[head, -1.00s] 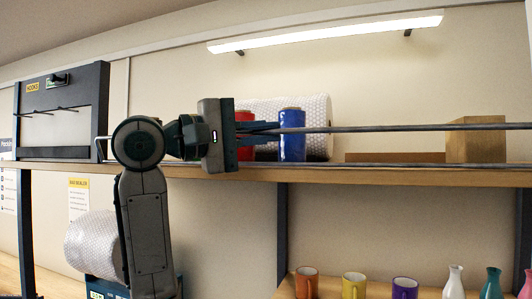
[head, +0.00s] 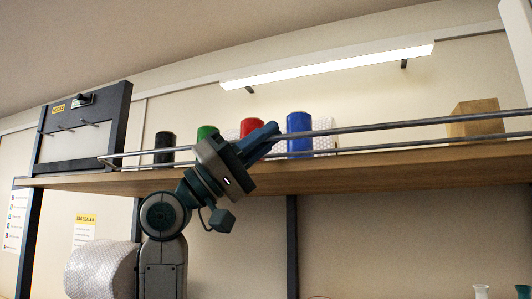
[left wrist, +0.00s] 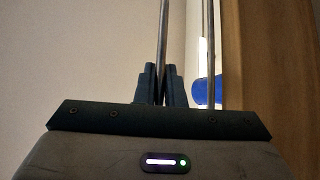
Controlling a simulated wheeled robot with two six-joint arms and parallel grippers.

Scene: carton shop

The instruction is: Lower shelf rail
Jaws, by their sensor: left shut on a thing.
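The shelf rail (head: 400,125) is a grey metal frame with an upper and a lower bar, running along the front of the wooden shelf (head: 400,170). My left gripper (head: 264,139) is shut on the upper bar, near the blue spool, and its wrist hangs tilted below. In the left wrist view the rail's upper bar (left wrist: 163,45) passes between the closed fingers (left wrist: 163,84). The lower bar runs alongside, to the right, close to the shelf board (left wrist: 275,70). My right gripper is not in view.
Black (head: 165,146), green (head: 206,132), red (head: 250,127) and blue (head: 299,132) spools stand on the shelf behind the rail, with bubble wrap (head: 325,138) behind. A wooden block (head: 474,118) is at right, a hook panel (head: 85,125) at left.

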